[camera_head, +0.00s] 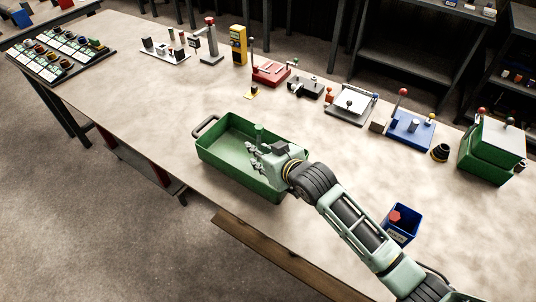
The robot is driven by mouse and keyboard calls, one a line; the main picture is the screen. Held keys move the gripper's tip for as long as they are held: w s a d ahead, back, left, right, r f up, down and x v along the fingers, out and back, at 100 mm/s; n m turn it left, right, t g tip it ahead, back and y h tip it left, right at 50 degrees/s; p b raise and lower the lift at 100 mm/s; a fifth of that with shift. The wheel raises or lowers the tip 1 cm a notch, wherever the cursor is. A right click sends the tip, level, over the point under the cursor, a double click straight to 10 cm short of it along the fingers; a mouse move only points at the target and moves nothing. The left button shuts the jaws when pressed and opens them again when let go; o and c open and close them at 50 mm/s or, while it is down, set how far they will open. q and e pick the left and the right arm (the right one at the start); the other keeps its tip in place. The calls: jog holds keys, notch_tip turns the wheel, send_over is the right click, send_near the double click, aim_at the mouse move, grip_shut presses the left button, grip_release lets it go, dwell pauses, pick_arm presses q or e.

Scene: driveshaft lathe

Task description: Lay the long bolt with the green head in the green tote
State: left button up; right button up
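The green tote (222,167) stands on the near side of the bench, with a dark handle at its left end. My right gripper (255,157) is over the tote's right part, its arm coming in from the lower right. An upright green piece, which looks like the head of the long bolt (259,133), stands up at the fingers, so the gripper seems shut on it. The bolt's shank is hidden by the fingers and hand, and I cannot tell whether it touches the tote's floor. My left gripper is out of view.
A blue bin (402,222) with a red-headed part stands right of my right arm. Fixtures line the far edge, including a red one (270,73), a blue one (411,130) and a green box (490,150).

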jog(key=shift+s+a, duration=0.1)
jog(key=shift+s, duration=0.1)
jog(key=v, duration=1.2)
jog(key=shift+w+r, duration=0.3)
